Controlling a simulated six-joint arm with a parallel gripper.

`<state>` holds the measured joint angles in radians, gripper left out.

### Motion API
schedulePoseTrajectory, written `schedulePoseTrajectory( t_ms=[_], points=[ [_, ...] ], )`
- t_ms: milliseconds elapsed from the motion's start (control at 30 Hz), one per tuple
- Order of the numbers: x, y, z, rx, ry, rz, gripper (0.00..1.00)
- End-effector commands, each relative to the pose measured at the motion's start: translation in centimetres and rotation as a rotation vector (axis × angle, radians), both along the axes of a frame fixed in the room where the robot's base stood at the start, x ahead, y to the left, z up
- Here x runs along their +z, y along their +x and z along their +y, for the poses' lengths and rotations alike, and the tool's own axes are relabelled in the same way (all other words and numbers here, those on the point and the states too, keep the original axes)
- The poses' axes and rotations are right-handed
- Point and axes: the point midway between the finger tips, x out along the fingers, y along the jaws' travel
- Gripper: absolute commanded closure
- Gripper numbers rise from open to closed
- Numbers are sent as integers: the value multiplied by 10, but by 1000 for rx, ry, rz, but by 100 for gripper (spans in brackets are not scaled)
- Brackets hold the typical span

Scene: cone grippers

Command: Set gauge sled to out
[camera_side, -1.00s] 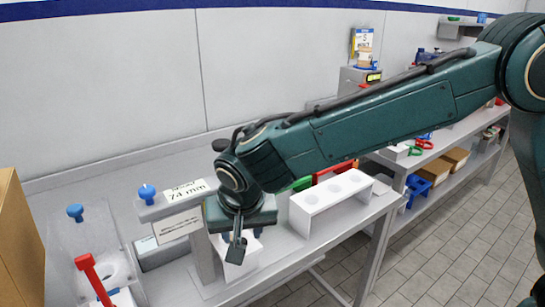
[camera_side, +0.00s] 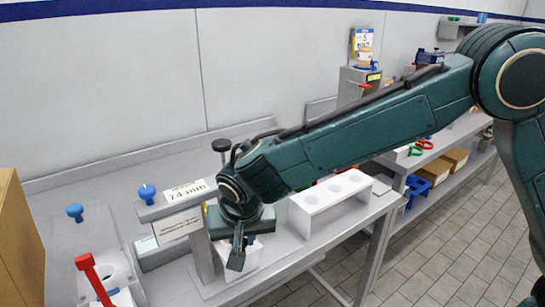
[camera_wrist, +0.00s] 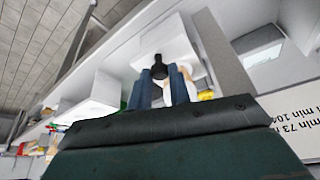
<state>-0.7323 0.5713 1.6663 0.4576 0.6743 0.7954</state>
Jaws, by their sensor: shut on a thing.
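My gripper (camera_side: 236,258) points down beside the grey gauge post (camera_side: 203,257). In the wrist view its two blue-grey fingers (camera_wrist: 160,76) are shut on a black knob (camera_wrist: 159,66). The knob stands on a white block (camera_wrist: 172,40), apparently the gauge sled. In the side view the white block (camera_side: 252,257) shows partly behind the fingers, and the knob is hidden.
A white rack with round holes (camera_side: 318,215) stands close to the right of my gripper. A blue knob (camera_side: 147,193) tops the gauge arm at left. A red-handled thing (camera_side: 86,262) and a cardboard box (camera_side: 18,235) are farther left. The bench's front edge is close.

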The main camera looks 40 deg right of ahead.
Motion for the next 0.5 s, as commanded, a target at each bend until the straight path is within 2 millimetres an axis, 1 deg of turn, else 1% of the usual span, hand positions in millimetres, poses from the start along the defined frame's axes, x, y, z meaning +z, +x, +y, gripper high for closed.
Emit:
schedulePoseTrajectory(
  t_ms=[133,233,367,500],
  points=[
    [0,0,-2,0,0,0,100],
    [0,1,-9,-1,-1,0,100],
    [1,1,-22,-1,0,-1,100],
    [1,1,-39,-2,0,-2,100]
  ],
)
